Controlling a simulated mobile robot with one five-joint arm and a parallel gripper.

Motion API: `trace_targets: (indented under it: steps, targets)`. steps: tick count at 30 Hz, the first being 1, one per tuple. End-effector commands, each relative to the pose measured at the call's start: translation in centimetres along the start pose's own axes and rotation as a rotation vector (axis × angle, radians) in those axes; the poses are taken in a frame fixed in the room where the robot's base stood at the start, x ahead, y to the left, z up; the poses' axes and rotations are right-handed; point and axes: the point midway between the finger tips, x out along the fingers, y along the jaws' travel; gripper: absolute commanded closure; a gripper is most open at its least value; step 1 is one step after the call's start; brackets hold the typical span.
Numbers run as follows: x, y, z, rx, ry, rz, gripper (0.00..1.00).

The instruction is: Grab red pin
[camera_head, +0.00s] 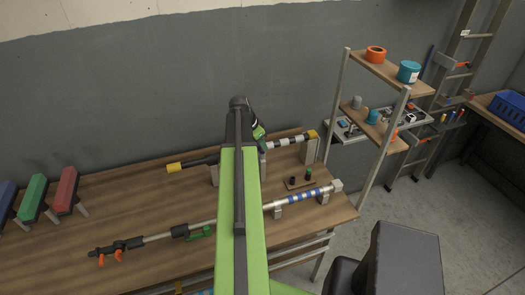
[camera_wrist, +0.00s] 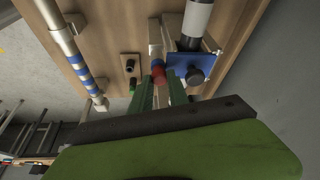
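In the wrist view a small red pin (camera_wrist: 158,73) with a blue end shows at the tips of my gripper (camera_wrist: 160,82). Its two green fingers stand apart by about the pin's width, one on each side. I cannot tell whether they touch the pin. A blue plate with a dark round knob (camera_wrist: 194,75) is right beside the right finger. In the head view my gripper (camera_head: 258,135) is over the back of the bench, partly behind my arm. The red pin does not show there.
The wooden bench (camera_head: 140,205) carries a blue-striped silver tube (camera_head: 300,199), a black-and-white bar (camera_head: 290,142) and a small board with dark pegs (camera_head: 300,183). Red, green and blue blocks (camera_head: 40,196) stand at left. A shelf rack (camera_head: 394,75) stands at right.

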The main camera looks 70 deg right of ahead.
Motion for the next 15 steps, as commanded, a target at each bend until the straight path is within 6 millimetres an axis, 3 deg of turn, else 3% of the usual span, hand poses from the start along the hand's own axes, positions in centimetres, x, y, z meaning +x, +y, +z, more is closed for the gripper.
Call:
trace_targets:
  steps: [3, 15]
  targets:
    - [-0.01, -0.01, 0.02, 0.0, 0.0, 0.0, 1.0]
    - [-0.22, -0.03, -0.04, -0.001, 0.0, 0.0, 1.0]
